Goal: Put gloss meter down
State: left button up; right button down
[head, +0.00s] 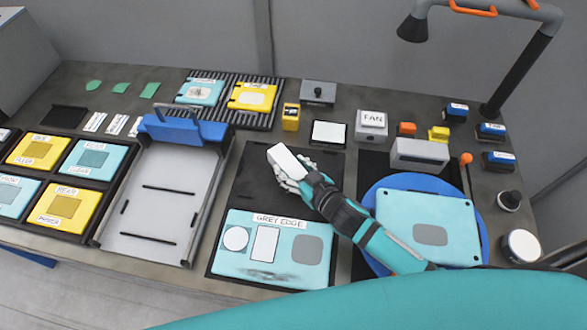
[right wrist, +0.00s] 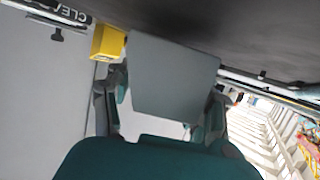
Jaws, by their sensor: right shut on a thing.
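The gloss meter, a white block (head: 285,158), is held in my right gripper (head: 289,174) above the dark mat (head: 255,187) in the middle of the table. The right gripper is shut on it. The gap between block and mat cannot be judged. A teal "GREY EDGE" panel (head: 308,222) with a white disc and rectangle lies just in front of the mat. My left gripper is not in view.
A pale tray (head: 165,215) with a blue clamp (head: 180,133) stands to the left. A teal panel (head: 408,203) on a blue disc (head: 372,191) is to the right. A white-topped pad (head: 329,132), a yellow box (head: 291,117) and the FAN box (head: 371,124) stand behind.

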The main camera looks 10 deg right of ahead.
jog(key=shift+c, duration=2.4)
grip_release()
jog(key=shift+s+f, duration=0.25)
jog(key=shift+f, duration=0.25)
jog(key=shift+s+f, duration=0.2)
jog(key=shift+f, duration=0.25)
jog(key=shift+a+r, duration=0.1)
jog(key=shift+r+p, duration=0.35)
jog(key=shift+r, duration=0.1)
jog(key=v, duration=0.3)
jog(key=b+v, duration=0.1)
jog(key=v, duration=0.2)
jog(key=b+v, duration=0.1)
jog(key=v, duration=0.3)
jog(key=shift+w+d+r, duration=0.1)
jog(key=shift+d+r, duration=0.15)
jog(key=shift+r, duration=0.15)
jog(key=shift+s+d+r, duration=0.25)
jog(key=shift+s+r, duration=0.15)
jog(key=shift+s, duration=0.1)
